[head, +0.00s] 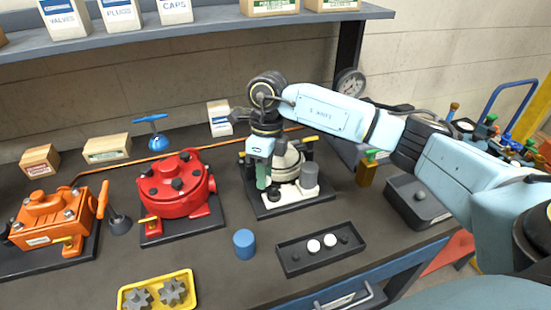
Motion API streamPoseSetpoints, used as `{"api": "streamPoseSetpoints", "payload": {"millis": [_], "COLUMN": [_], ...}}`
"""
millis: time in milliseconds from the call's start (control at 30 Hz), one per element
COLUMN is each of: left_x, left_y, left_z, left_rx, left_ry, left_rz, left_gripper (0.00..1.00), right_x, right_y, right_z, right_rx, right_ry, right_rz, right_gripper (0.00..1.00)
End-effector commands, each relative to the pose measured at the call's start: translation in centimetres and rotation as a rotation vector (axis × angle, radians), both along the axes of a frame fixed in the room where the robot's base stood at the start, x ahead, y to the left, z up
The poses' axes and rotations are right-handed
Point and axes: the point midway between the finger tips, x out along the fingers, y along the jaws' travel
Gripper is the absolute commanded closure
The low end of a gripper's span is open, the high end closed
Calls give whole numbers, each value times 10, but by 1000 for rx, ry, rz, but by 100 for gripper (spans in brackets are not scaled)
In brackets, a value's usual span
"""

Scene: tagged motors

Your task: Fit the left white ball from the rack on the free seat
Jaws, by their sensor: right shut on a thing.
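My right gripper (263,181) points down over the white motor (290,190) on its dark base plate. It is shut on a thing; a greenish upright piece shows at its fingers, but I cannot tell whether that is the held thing. A dark rack (291,267) lies in front of the motor. Two white balls sit side by side in its middle, the left white ball (314,246) and the right white ball (330,240). Dark round spots show at both rack ends; I cannot tell whether they are balls or holes. I cannot make out the free seat. My left gripper is out of view.
A red motor (178,185) and an orange motor (52,217) stand to the left. A blue cylinder (244,243) stands left of the rack. A yellow tray (190,278) with grey gears lies in front. A dark bin (404,213) stands right, under my right arm.

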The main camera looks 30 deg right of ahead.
Motion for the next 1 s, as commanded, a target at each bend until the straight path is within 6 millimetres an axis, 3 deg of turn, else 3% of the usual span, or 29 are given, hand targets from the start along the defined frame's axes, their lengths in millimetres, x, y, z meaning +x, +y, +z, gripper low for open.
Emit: {"api": "streamPoseSetpoints", "payload": {"millis": [200,400,667,1000], "left_x": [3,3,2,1], "left_y": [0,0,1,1], "left_z": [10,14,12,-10], "left_rx": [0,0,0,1], "left_ry": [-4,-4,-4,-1], "left_rz": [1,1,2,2], "left_gripper": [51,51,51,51], "right_x": [6,11,12,12], "right_y": [-21,-34,-38,-38], "right_z": [2,3,-1,-29], "right_rx": [0,-1,-1,-2], "right_ry": [1,-1,1,1], "right_rz": [-545,-870,-990,-988], "right_gripper": [98,98,98,98]}}
